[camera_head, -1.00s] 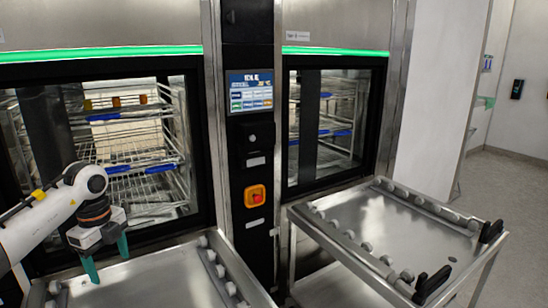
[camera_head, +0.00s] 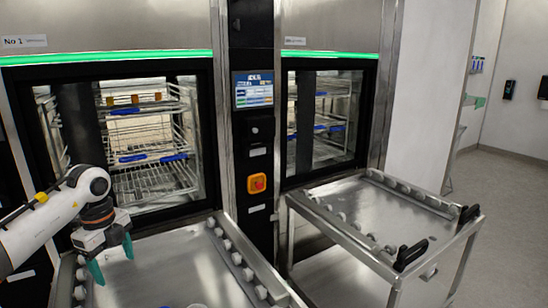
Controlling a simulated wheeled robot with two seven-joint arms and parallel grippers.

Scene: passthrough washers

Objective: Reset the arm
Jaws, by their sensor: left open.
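My left arm comes in from the left in the head view. Its gripper (camera_head: 113,261) has two green fingers spread apart, with nothing between them. It hangs above the left part of the near metal roller table (camera_head: 175,262), in front of the left washer (camera_head: 117,140). I cannot tell the exact height above the table. My right gripper is not in view.
A second roller trolley (camera_head: 385,215) with black handles (camera_head: 410,254) stands at the right, before the right washer (camera_head: 325,118). Between the washers is a column with a screen (camera_head: 253,89) and a red button (camera_head: 257,183). Open floor (camera_head: 505,190) lies at the far right.

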